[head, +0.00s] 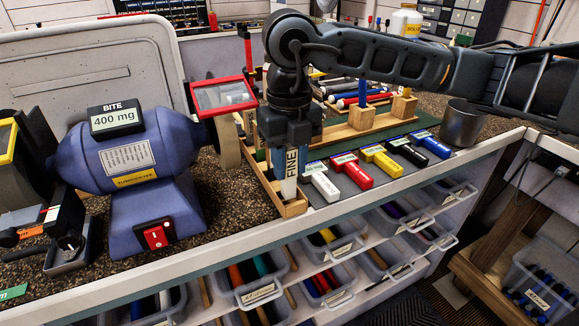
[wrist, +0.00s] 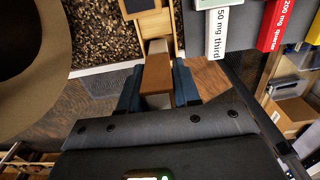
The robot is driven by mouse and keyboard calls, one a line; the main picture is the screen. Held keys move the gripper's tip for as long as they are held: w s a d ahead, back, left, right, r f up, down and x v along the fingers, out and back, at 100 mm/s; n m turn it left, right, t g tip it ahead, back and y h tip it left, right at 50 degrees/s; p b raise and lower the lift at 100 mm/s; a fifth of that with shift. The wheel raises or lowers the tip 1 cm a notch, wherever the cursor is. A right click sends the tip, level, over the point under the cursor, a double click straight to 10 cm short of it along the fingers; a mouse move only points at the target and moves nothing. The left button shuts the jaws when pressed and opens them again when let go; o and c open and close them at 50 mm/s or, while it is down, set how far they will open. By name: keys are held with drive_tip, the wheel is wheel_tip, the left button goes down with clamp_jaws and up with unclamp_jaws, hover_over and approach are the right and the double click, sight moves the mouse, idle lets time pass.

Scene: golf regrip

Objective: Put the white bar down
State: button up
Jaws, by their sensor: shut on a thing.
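My gripper (head: 289,150) points down at the front edge of the bench, shut on an upright white bar (head: 289,187) marked "FINE". Its lower end is over or inside a narrow wooden tray (head: 262,190); I cannot tell whether it touches the tray's floor. In the wrist view, my gripper's blue fingers (wrist: 158,90) close on both sides of a bar with a brown face (wrist: 157,72) and a pale part. The wooden tray (wrist: 178,25) shows just beyond it.
A blue bench grinder (head: 125,150) stands left of my gripper. White (head: 325,187), red (head: 352,170), yellow, black and blue handled blocks lie in a row on a grey mat to the right. A metal cup (head: 462,122) stands beyond them. Drawers with bins are below the bench edge.

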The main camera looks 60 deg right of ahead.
drive_tip(key=shift+f, duration=1)
drive_tip(key=shift+f, duration=0.1)
drive_tip(key=o, duration=1)
wheel_tip(320, 180, up, 12)
drive_tip(key=shift+r+b, duration=0.1)
drive_tip(key=shift+b, duration=0.65)
